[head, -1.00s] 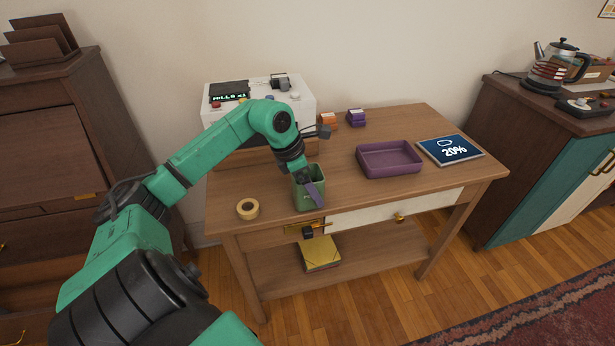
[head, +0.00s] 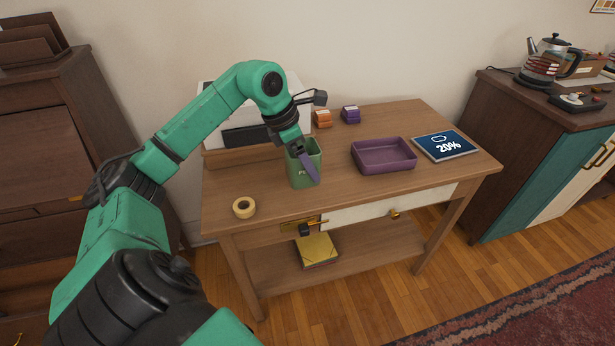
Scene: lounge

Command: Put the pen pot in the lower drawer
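The green pen pot (head: 297,173) is upright over the left part of the wooden table in the head view. My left gripper (head: 308,167) reaches down onto it from above, with a purple finger against its near side. The gripper seems shut on the pot's wall; the other finger is hidden. The pot appears raised off the tabletop. The table has a white drawer front (head: 365,207) with a brass knob, and it looks shut. A brown cabinet (head: 45,130) with drawer fronts stands at left, partly behind my arm. I cannot tell which is the lower drawer. My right gripper is not in view.
A tape roll (head: 244,207), a purple tray (head: 384,154), a tablet (head: 446,146) and small orange and purple boxes (head: 350,115) are on the table (head: 400,112). A white machine stands behind my arm.

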